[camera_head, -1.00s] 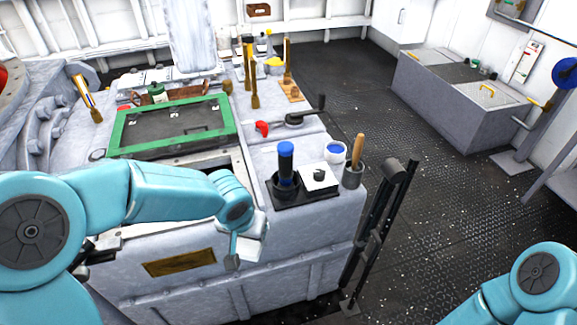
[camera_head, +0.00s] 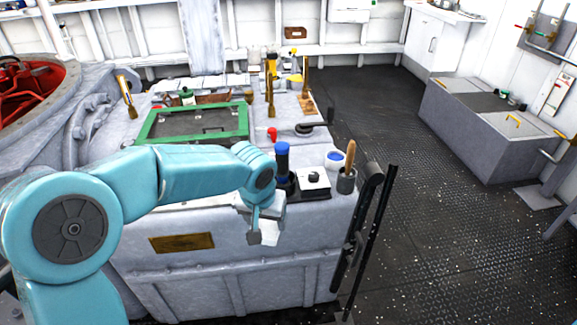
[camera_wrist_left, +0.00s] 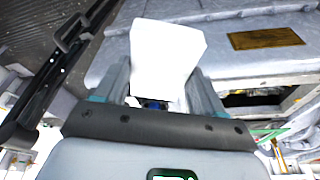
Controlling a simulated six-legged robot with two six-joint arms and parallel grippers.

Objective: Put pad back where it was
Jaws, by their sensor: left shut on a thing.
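The pad is a plain white block in the left wrist view (camera_wrist_left: 168,55), between the two fingers of my left gripper (camera_wrist_left: 160,95). In the head view my left gripper (camera_head: 262,216) points down in front of the near side of the grey cabinet, shut on the white pad (camera_head: 269,234). A dark tray (camera_head: 316,195) on the cabinet top's right corner holds a blue-topped tool (camera_head: 283,160) and a white square with a dark knob (camera_head: 313,179). My right gripper is not in view.
A pot with a wooden-handled brush (camera_head: 347,181) and a white cup with blue inside (camera_head: 335,160) stand beside the tray. A green-framed panel (camera_head: 195,122) lies on the cabinet top. Dark upright bars (camera_head: 368,235) stand at its right.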

